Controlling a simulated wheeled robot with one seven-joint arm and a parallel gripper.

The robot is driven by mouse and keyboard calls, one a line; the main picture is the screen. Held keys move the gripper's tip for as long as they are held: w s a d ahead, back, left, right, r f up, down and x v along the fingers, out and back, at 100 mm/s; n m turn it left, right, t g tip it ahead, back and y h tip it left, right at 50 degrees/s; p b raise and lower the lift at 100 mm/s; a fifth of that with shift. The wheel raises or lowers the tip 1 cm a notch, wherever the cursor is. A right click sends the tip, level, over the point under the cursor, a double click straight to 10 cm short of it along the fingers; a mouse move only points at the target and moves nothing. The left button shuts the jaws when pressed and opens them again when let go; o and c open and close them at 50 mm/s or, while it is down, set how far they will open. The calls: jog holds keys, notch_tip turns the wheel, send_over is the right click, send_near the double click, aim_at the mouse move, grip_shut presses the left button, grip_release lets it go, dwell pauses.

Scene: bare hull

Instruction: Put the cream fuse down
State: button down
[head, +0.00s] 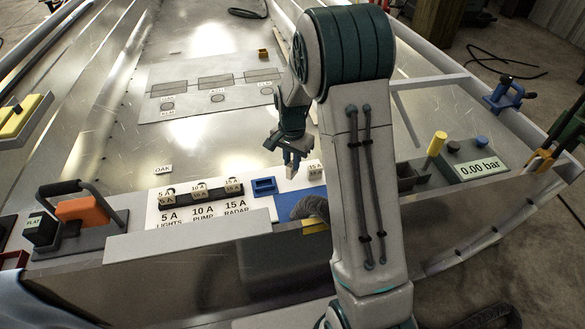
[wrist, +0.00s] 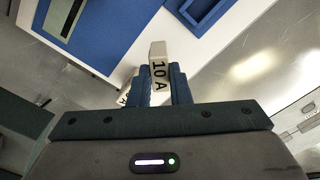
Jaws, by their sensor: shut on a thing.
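My gripper (head: 291,155) hangs over the white and blue fuse panel, to the right of the fuse row. In the wrist view my gripper's fingers (wrist: 159,78) are shut on the cream fuse (wrist: 158,52), which is marked 10 A. In the head view the held fuse (head: 291,171) shows as a small pale block below the fingertips, near the blue tray (head: 264,186). Whether its lower end touches anything cannot be told. The white fuse panel (head: 160,214) has labels for 5 A lights, 10 A pump and 15 A radar, with black holders above.
Another pale fuse marked 15 A (head: 315,167) stands right of my gripper. An orange-and-black handle (head: 82,210) stands at left. A yellow post (head: 437,143) and a 0.00 bar gauge (head: 478,168) are at right. The metal floor behind the panel is mostly clear.

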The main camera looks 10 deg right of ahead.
jog(key=shift+f+b, duration=0.3)
jog(key=shift+f, duration=1.1)
jog(key=shift+f, duration=0.15)
jog(key=c, duration=1.3)
grip_release()
jog(key=shift+c, duration=0.2)
